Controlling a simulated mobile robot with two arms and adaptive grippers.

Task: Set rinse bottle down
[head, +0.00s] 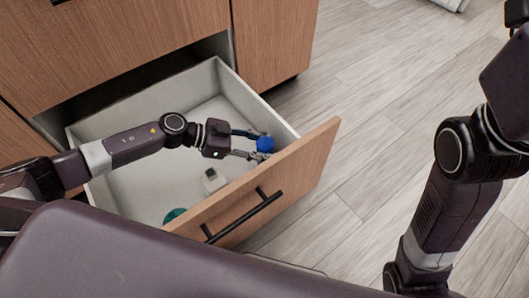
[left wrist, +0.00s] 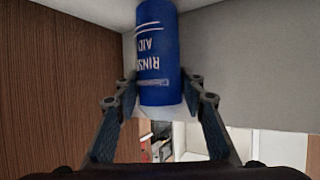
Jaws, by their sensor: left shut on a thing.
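The rinse bottle (left wrist: 158,48) is a blue cylinder with white "RINSE AID" lettering, upside down in the left wrist view. In the head view its blue end (head: 265,144) shows at the fingertips. My left gripper (head: 248,144) is shut on it, one finger on each side, and it also shows in the left wrist view (left wrist: 158,100). The gripper and bottle are over the open drawer (head: 148,118), near its right end. I cannot tell whether the bottle touches the drawer floor. My right gripper is out of view.
A small white-grey item (head: 213,182) and a teal round item (head: 175,215) are in the drawer near its wooden front (head: 312,165), which has a black handle (head: 245,216). The drawer's left part is bare. Wood-look floor (head: 375,70) lies clear to the right.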

